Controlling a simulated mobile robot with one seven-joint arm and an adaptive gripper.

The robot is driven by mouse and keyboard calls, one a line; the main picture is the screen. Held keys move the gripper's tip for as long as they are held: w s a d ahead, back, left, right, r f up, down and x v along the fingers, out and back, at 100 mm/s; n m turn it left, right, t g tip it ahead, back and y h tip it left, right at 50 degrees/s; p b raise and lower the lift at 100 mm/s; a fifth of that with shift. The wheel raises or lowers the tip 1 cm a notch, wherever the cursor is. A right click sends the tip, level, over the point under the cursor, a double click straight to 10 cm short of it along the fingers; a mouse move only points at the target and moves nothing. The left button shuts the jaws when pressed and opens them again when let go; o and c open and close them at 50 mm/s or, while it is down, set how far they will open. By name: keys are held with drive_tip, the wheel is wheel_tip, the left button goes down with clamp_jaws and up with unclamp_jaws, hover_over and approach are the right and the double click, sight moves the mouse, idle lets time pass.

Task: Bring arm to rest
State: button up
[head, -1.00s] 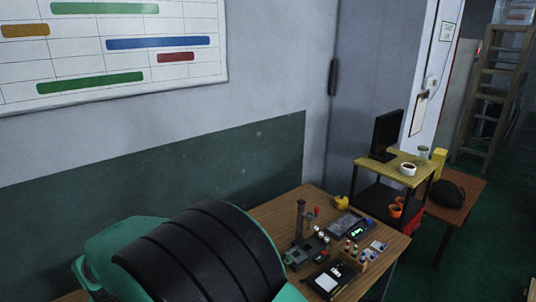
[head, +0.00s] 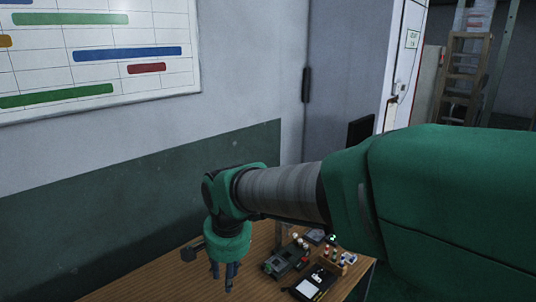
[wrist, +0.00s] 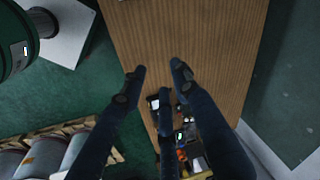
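My arm (head: 285,192), green with a grey ribbed section, reaches in from the right in the head view and bends down at its left end. My gripper (head: 226,284) hangs fingers-down over the left part of the wooden table. The height of the tips above the wood is hard to tell.
Small gear, including a black-and-white pad (head: 308,288) and a grey-green device (head: 283,262), sits right of the gripper. A pallet (wrist: 70,130) with rolls stands on the floor. My arm hides the shelf area.

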drive_tip(key=s+d+r+n+t, duration=0.15)
drive_tip(key=s+d, duration=0.25)
drive_tip(key=d, duration=0.4)
drive_tip(key=s+d+r, duration=0.3)
drive_tip(key=d, duration=0.6)
drive_tip(key=s+d+r+t, duration=0.15)
drive_tip(key=s+d, duration=0.25)
drive_tip(key=d, duration=0.4)
drive_tip(key=s+d+n+h, duration=0.1)
drive_tip(key=s+d, duration=0.5)
drive_tip(key=s, duration=0.1)
drive_tip(key=shift+s+d+f+t, duration=0.15)
drive_tip(key=shift+s+d+t, duration=0.05)
drive_tip(key=shift+s+t, duration=0.1)
